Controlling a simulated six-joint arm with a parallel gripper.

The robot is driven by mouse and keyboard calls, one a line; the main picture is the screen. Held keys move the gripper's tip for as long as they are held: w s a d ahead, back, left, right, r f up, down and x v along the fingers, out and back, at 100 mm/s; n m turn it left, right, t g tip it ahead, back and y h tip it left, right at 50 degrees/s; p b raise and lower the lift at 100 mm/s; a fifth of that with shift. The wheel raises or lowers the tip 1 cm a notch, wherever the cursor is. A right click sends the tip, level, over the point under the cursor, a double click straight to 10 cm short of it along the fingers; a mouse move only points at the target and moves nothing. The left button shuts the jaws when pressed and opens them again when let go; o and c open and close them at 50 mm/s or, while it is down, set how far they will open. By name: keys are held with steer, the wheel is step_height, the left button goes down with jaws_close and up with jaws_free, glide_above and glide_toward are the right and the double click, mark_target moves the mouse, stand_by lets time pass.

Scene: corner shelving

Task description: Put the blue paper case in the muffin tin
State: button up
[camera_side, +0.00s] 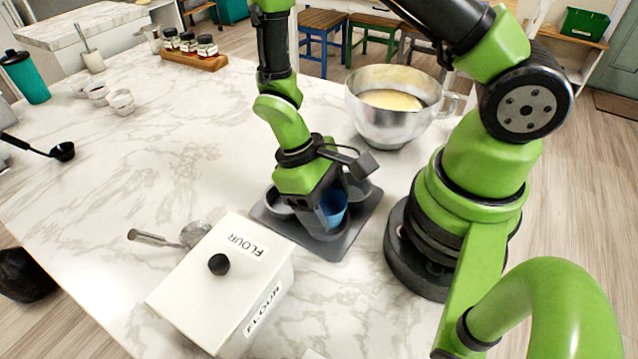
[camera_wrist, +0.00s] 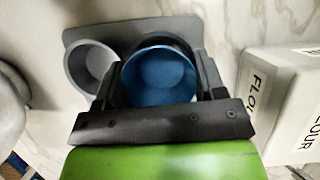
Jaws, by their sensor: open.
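The blue paper case (camera_side: 333,207) is at the grey muffin tin (camera_side: 335,247), low under my gripper (camera_side: 328,212). In the wrist view the blue case (camera_wrist: 160,75) sits in a dark cup of the tin, between my gripper's two fingers (camera_wrist: 158,88). The fingers stand apart on either side of it. A grey cup (camera_wrist: 90,65) of the tin shows to its left in the wrist view, with no blue case in it. My gripper hides part of the tin in the side view.
The white flour box (camera_side: 225,280) stands close to the tin, front left, with a metal scoop (camera_side: 190,235) beside it. A metal mixing bowl (camera_side: 395,115) of batter stands behind. Spice jars (camera_side: 190,45) and small white cups (camera_side: 120,102) are farther back. The counter's left middle is clear.

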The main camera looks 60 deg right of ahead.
steer(key=shift+o, duration=1)
steer(key=v, duration=0.9)
steer(key=shift+w+r, duration=0.15)
steer(key=shift+r, duration=0.3)
steer(key=s+d+r+m+t+y, duration=0.1)
steer(key=s+r+m+t, duration=0.1)
steer(key=r+t, duration=0.4)
steer(key=s+d+r+m+t+y, duration=0.1)
steer(key=s+r+t, duration=0.4)
steer(key=r, duration=0.7)
steer(key=shift+r+m+t, duration=0.3)
steer(key=shift+m+t, duration=0.2)
steer(key=shift+m, duration=0.2)
